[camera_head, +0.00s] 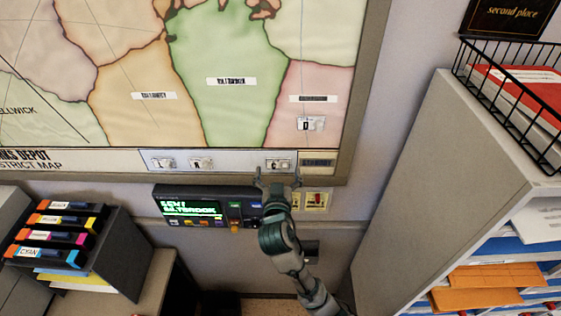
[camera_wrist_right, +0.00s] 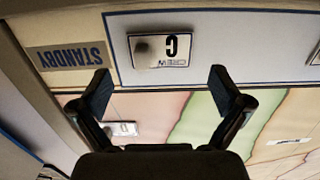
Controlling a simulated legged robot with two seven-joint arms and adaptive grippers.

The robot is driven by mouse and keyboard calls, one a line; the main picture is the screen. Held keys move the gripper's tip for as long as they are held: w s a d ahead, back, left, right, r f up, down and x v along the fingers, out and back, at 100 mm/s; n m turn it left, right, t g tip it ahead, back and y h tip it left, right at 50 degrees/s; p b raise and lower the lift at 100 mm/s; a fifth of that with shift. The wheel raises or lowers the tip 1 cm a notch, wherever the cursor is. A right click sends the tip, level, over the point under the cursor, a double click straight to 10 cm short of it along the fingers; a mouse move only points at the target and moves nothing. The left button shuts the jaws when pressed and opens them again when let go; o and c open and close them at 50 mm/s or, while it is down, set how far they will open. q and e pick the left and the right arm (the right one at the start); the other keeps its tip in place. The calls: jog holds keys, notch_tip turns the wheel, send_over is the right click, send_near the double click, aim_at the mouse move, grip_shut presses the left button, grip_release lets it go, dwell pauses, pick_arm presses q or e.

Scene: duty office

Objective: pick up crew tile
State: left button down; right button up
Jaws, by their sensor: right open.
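My right gripper (camera_head: 278,178) is open and empty, just below the ledge strip of the wall map. Its two fingers also show in the right wrist view (camera_wrist_right: 160,82), spread apart. A white crew tile marked C (camera_head: 279,163) sits on the strip just above the fingertips. The right wrist view shows this tile (camera_wrist_right: 172,62) upside down, with a round knob, lying across the gap beyond the fingertips and apart from them. Two more white tiles sit on the strip to the left, one (camera_head: 163,163) and another (camera_head: 201,163). Another tile (camera_head: 310,125) is on the map's pink district. My left gripper is not visible.
A STANDBY label (camera_wrist_right: 70,56) is beside the C tile. A console with a green screen (camera_head: 192,208) is below the map. A black rack of colour cartridges (camera_head: 60,235) stands at left. A grey shelf unit (camera_head: 415,180) with a wire basket (camera_head: 510,100) bounds the right.

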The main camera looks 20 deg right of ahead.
jog(key=shift+x, duration=1.2)
jog(key=shift+s+a+r, duration=0.15)
jog(key=shift+s, duration=0.2)
jog(key=c, duration=1.7)
grip_shut()
